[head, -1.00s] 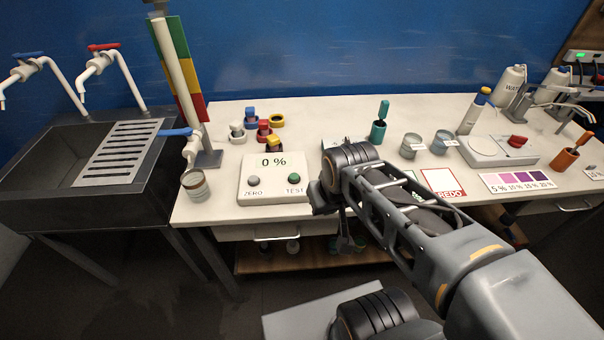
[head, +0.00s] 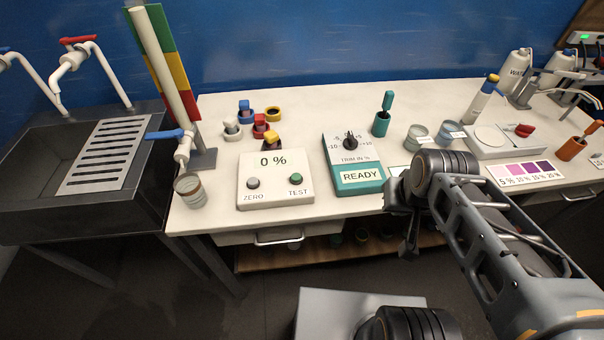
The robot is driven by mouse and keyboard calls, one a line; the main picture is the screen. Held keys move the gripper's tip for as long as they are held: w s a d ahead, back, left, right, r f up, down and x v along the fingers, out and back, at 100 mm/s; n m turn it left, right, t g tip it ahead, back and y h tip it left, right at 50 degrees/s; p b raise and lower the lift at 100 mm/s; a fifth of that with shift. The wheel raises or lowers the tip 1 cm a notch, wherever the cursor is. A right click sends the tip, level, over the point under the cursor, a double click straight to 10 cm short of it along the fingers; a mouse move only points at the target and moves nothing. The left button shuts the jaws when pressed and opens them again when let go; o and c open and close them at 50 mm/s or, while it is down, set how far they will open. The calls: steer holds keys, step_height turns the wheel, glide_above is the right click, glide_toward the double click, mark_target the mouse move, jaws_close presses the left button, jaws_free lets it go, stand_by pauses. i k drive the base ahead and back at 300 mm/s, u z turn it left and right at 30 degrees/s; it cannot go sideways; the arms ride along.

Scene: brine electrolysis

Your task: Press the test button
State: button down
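The test button is a green round knob (head: 295,179) on the right of a white box (head: 275,197) that reads "0 %". A grey button (head: 253,183) marked ZERO is on its left. The box stands near the front edge of the table. My gripper (head: 405,248) hangs to the right of the box, in front of the table edge, apart from the button. It is dark and small, and its fingers are too unclear to tell open from shut.
A teal box (head: 358,178) with a trim dial and a READY sign stands right of the white box. A cup (head: 190,190) stands to its left. Coloured weights (head: 261,126) lie behind it. My arm covers the table's front right.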

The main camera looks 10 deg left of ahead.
mark_target(296, 177)
steer(key=k, duration=0.9)
steer(key=u, duration=1.35)
steer(key=i, duration=0.5)
steer(key=z, duration=0.05)
